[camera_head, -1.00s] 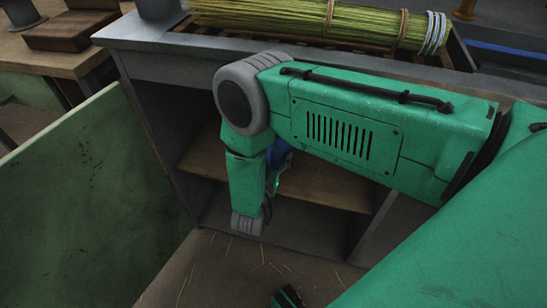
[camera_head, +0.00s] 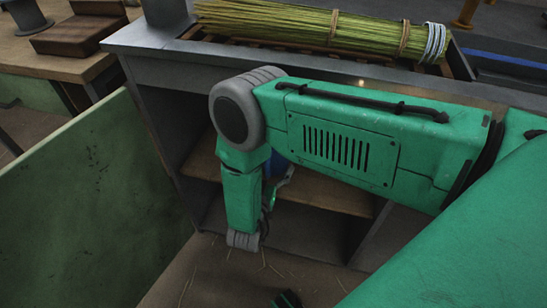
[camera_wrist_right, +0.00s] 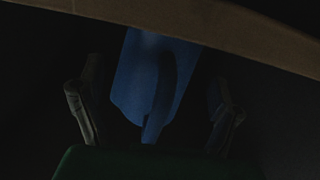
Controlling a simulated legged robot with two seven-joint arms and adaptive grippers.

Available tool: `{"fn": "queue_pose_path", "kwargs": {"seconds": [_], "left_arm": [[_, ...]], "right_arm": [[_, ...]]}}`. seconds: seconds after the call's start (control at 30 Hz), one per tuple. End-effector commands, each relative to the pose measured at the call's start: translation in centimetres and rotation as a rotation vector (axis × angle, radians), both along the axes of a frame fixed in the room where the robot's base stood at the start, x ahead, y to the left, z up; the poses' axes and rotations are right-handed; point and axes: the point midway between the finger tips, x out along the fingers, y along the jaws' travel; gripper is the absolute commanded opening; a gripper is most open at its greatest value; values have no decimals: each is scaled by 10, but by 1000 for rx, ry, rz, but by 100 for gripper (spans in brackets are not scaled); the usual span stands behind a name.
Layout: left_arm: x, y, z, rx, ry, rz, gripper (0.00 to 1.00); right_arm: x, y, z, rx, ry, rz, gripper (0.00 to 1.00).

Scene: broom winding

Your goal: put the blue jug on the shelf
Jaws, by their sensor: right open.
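The blue jug (camera_wrist_right: 143,80) shows darkly in the right wrist view, with its handle (camera_wrist_right: 160,95) facing the camera. My right gripper (camera_wrist_right: 155,105) is open, with one finger on each side of the jug and visible gaps between. In the head view only a small blue patch of the jug (camera_head: 281,158) shows behind my right arm, which hides most of it. The right gripper's fingers are mostly hidden there too. The wooden shelf board (camera_head: 330,192) lies inside the grey cabinet, behind my arm. A board edge (camera_wrist_right: 235,30) crosses above the jug in the wrist view.
A broom bundle of yellow-green straw (camera_head: 290,22) lies on a slatted rack on the grey cabinet top (camera_head: 150,38). A green panel (camera_head: 90,200) stands at left. A wooden table (camera_head: 50,65) with dark blocks is behind it. Loose straws lie on the floor.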

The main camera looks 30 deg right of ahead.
Motion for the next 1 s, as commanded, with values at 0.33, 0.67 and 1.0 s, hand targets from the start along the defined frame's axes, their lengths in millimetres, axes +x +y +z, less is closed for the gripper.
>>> {"fn": "queue_pose_path", "kwargs": {"seconds": [0.33,0.67,1.0], "left_arm": [[0,0,25,0,0,0,0],[0,0,29,0,0,0,0],[0,0,28,0,0,0,0]], "right_arm": [[-47,54,2,2,1,1,85],[-59,69,0,0,0,-1,85],[-59,69,0,0,0,-1,85]]}}
